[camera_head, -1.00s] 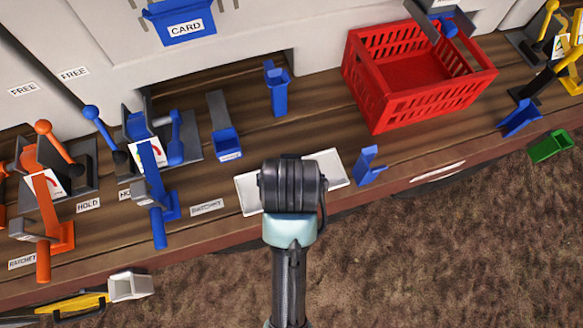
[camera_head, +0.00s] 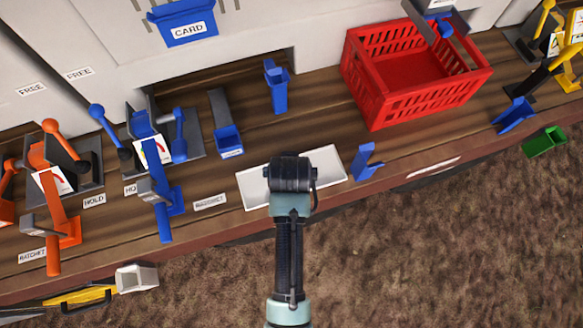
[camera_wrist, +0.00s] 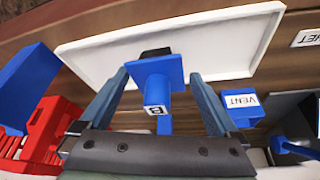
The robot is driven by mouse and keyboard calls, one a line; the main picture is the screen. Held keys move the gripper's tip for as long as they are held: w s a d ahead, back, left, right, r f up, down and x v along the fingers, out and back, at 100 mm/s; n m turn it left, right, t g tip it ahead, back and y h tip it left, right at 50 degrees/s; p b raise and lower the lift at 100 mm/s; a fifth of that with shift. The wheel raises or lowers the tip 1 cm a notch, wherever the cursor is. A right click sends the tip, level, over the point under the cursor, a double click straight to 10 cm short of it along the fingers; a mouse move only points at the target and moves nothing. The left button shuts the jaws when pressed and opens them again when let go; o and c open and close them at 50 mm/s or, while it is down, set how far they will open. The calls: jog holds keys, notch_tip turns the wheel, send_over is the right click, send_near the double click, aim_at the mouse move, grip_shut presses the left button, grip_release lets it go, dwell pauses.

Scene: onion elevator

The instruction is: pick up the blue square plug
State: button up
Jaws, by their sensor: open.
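The blue square plug (camera_wrist: 155,76) shows in the wrist view as a square blue head with a stem marked "B". It appears over the near edge of a white tray (camera_wrist: 90,57), with a black part behind it. My gripper (camera_wrist: 160,77) is open, with one finger on each side of the plug; I see gaps, so it is not clamped. In the head view my gripper (camera_head: 292,190) is over the white tray (camera_head: 330,165) and hides the plug.
A red basket (camera_head: 385,105) stands to the right, also in the wrist view (camera_wrist: 50,130). A blue bracket (camera_head: 367,162) is right of the tray. A small blue box (camera_head: 229,140), marked "VENT" in the wrist view (camera_wrist: 240,108), and a blue holder (camera_head: 276,88) stand behind. Blue levers (camera_head: 155,165) are left.

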jog(key=c, duration=1.2)
